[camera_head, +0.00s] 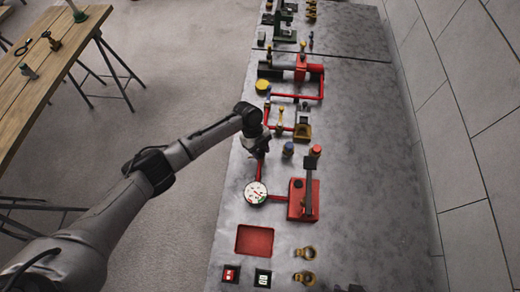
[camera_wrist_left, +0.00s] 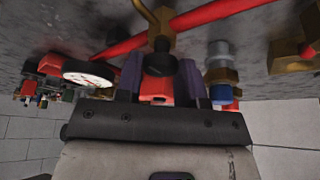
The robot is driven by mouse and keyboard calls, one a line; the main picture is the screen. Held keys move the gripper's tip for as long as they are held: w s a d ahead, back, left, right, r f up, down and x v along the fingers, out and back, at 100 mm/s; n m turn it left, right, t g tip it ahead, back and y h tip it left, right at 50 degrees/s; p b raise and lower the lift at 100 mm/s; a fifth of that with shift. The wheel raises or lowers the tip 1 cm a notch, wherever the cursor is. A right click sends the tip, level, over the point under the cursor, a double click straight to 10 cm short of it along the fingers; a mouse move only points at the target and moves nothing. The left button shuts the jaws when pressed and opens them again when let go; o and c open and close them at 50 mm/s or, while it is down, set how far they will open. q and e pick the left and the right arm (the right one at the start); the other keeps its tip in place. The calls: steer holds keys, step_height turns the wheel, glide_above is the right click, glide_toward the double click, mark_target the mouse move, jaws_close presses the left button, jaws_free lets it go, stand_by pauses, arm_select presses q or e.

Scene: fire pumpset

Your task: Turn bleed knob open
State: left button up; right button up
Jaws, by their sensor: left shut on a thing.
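My left gripper (camera_head: 260,152) reaches over the panel from the left, just above the round white gauge. In the left wrist view its two dark fingers (camera_wrist_left: 160,80) stand either side of a small black knob (camera_wrist_left: 161,62) on a brass fitting, on a red pipe (camera_wrist_left: 215,14). The gripper is shut on this knob; the exact finger contact is hard to see. A red piece (camera_wrist_left: 158,92) shows between the fingers. In the head view the gripper hides the knob. My right gripper does not show.
The gauge (camera_head: 256,192) and a red pump block with an upright lever (camera_head: 310,185) are close below the gripper. A blue-capped fitting (camera_head: 288,150) stands to its right. Red pipes and brass valves (camera_head: 302,130) lie above. A wooden table (camera_head: 50,60) is at the far left.

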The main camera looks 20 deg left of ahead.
arm_select(q)
steer(key=c, duration=0.3)
